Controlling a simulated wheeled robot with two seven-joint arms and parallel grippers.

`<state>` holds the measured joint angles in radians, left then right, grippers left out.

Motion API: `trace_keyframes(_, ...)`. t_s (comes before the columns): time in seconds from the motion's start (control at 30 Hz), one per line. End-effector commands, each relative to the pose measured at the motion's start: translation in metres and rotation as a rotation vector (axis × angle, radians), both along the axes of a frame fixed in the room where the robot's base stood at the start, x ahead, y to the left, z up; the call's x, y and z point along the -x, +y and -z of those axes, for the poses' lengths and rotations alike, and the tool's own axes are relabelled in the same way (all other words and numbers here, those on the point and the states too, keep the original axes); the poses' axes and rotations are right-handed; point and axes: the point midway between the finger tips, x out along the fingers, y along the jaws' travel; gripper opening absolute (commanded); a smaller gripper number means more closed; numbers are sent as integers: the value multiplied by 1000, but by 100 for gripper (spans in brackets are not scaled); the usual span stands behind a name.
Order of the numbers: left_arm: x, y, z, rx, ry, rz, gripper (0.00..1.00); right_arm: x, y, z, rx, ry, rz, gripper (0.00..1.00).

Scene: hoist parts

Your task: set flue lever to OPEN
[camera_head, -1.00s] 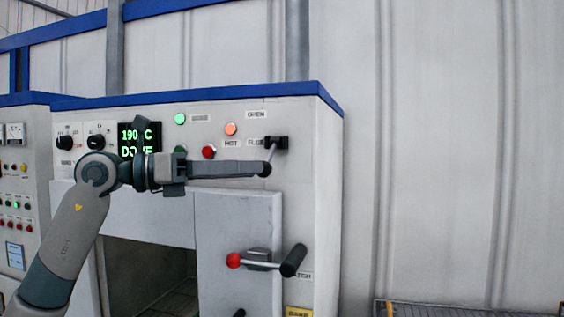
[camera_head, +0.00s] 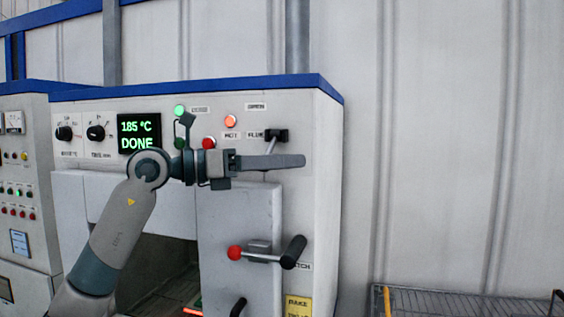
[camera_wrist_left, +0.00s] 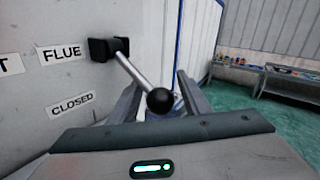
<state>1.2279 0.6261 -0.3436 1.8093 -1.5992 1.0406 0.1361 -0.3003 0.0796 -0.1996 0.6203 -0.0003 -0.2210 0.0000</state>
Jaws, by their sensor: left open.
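The flue lever has a black pivot block (camera_head: 277,135) on the upper right of the oven front. Its rod runs behind my left gripper (camera_head: 300,161) in the head view, so its knob is hidden there. In the left wrist view the metal rod slants down and right from the block to a black ball knob (camera_wrist_left: 160,101). The knob shows between the two fingers of my left gripper (camera_wrist_left: 158,84), which are apart and not closed on it. An OPEN label (camera_head: 256,106) is above the pivot; a CLOSED label (camera_wrist_left: 70,104) is below it. My right gripper is not in view.
Below the arm, the oven door (camera_head: 238,212) carries a latch with a red ball and black grip (camera_head: 293,252). A green-lit display (camera_head: 138,134) reads 185 °C DONE. A wire rack (camera_head: 460,302) stands at the lower right, before a bare wall.

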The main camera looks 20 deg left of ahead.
Motion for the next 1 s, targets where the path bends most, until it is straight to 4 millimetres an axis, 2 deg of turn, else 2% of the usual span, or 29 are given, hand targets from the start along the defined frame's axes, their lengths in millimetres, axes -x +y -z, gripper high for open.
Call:
trace_keyframes(0.03,0,0,0,0,0,0,43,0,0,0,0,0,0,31)
trace_keyframes(0.2,0,0,0,0,0,0,3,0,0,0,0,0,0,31)
trace_keyframes(0.23,0,0,0,0,0,0,0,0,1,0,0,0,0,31)
trace_keyframes(0.67,3,1,-7,-3,42,0,0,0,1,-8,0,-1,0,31)
trace_keyframes(1.0,11,-4,-25,-7,230,0,0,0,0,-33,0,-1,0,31)
